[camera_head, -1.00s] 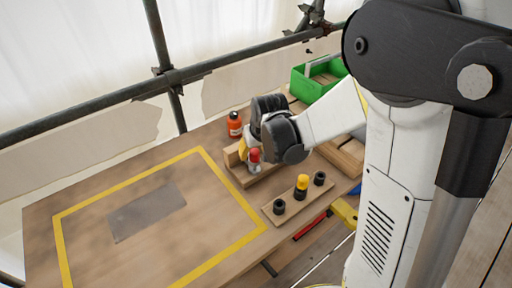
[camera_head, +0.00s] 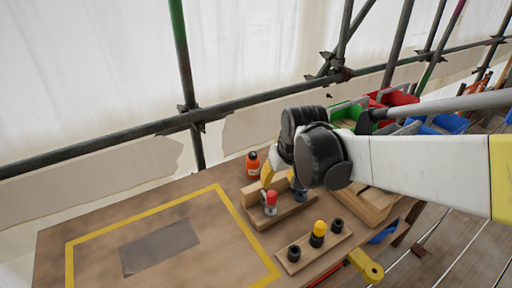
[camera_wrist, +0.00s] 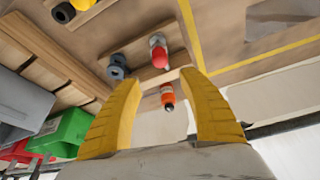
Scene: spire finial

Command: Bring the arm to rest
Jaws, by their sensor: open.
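My gripper (camera_wrist: 160,78) is open, its two yellow fingers apart with nothing held. In the head view it hangs over the back wooden rack, one yellow finger (camera_head: 267,173) showing beside the black joints. A red-topped piece (camera_head: 270,203) stands on that rack (camera_head: 290,212); it also shows beyond the fingertips in the wrist view (camera_wrist: 158,50). A grey-blue piece (camera_wrist: 117,66) is beside it, mostly hidden by my arm in the head view. The front rack (camera_head: 306,252) holds a yellow-topped piece (camera_head: 318,233) between two black pieces.
An orange bottle (camera_head: 252,165) stands behind the back rack. A yellow-taped area with a grey plate (camera_head: 160,247) fills the left of the wooden table, otherwise clear. Green (camera_head: 346,112), red (camera_head: 398,98) and blue bins stand behind my arm. Scaffold poles (camera_head: 188,121) run behind the table.

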